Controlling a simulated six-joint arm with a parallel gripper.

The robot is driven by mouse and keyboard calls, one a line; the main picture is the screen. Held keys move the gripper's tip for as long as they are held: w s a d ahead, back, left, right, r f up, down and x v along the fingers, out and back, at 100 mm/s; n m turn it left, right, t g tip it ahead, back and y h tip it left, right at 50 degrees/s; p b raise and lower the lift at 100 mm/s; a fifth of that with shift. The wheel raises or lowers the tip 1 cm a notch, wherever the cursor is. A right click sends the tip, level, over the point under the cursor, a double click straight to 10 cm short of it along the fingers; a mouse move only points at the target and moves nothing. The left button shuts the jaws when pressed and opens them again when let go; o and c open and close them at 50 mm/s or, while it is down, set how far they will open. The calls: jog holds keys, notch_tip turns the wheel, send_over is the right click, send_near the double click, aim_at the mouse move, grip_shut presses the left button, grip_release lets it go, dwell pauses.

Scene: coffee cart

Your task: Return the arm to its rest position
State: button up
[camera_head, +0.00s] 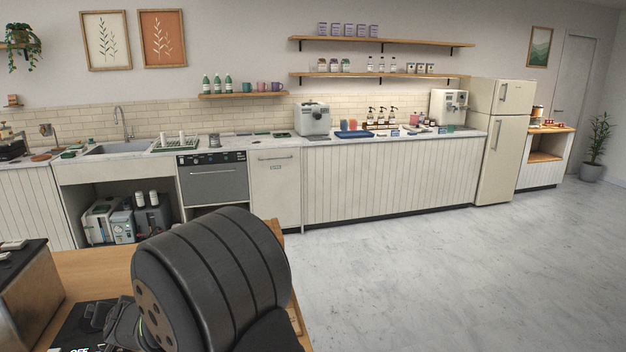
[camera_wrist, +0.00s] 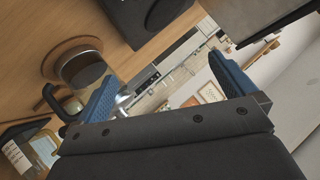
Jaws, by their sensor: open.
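My gripper (camera_wrist: 165,90) shows in the wrist view with its two blue-padded fingers spread wide apart. It is open, and nothing is held between the fingers. Past the fingers, the tilted view shows the wooden cart top and the room beyond. In the head view a large black rounded part of my arm fills the lower middle, over the wooden cart top (camera_head: 85,268). My gripper's fingers are not visible in the head view.
In the wrist view a round dark-topped cup-like item (camera_wrist: 82,68) and a bottle with yellowish contents (camera_wrist: 44,148) stand near the left finger. In the head view a metal-sided machine (camera_head: 28,295) is at the lower left. Open floor (camera_head: 430,270) lies at the right.

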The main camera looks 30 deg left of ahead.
jog(key=shift+w+a+r+n+g+h, duration=1.1)
jog(key=shift+w+r+n+g, duration=1.05)
jog(key=shift+r, duration=0.85)
jog(key=w+d+n+h, duration=0.1)
jog(key=w, duration=0.1)
jog(key=w+d+n+h, duration=0.1)
jog(key=w, duration=0.2)
jog(key=w+d+r+n+h, duration=0.1)
jog(key=w, duration=0.2)
jog(key=shift+d+r, duration=0.1)
jog(key=shift+d, duration=0.25)
jog(key=shift+w+d+r+n+h, duration=0.2)
jog(key=shift+w+d+n+h, duration=0.25)
jog(key=shift+w+d, duration=0.3)
